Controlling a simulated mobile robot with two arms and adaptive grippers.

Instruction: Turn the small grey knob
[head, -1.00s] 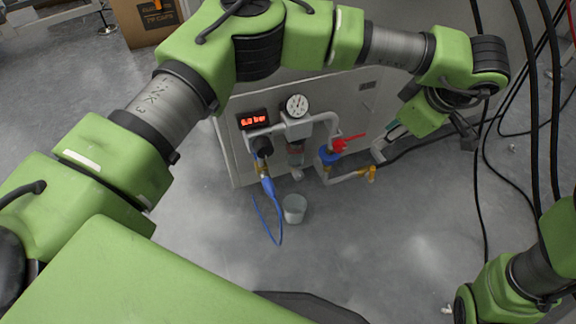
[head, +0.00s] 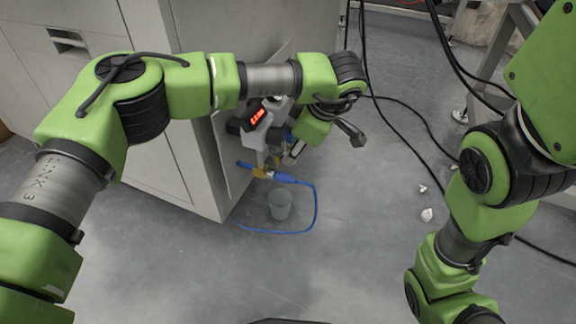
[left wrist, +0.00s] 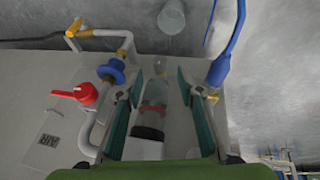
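The left wrist view shows a clear filter bowl (left wrist: 154,98) on the panel. A small light-grey piece (left wrist: 160,66), perhaps the grey knob, sits at the bowl's far end. My left gripper (left wrist: 160,77) is open, with one teal finger on each side of the bowl. I see gaps beside the bowl and no clear contact. In the head view my left gripper (head: 322,145) is at the panel fittings, and my arm and wrist hide the bowl and knob. The right arm shows at the lower right, but its gripper is out of view.
A red valve handle (left wrist: 86,93) and blue valve body (left wrist: 112,71) are left of the fingers. A blue hose (head: 315,205) loops beside a grey cup (head: 280,204) on the floor. The red display (head: 257,116) is left of my wrist. Black cables (head: 400,122) cross the floor right.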

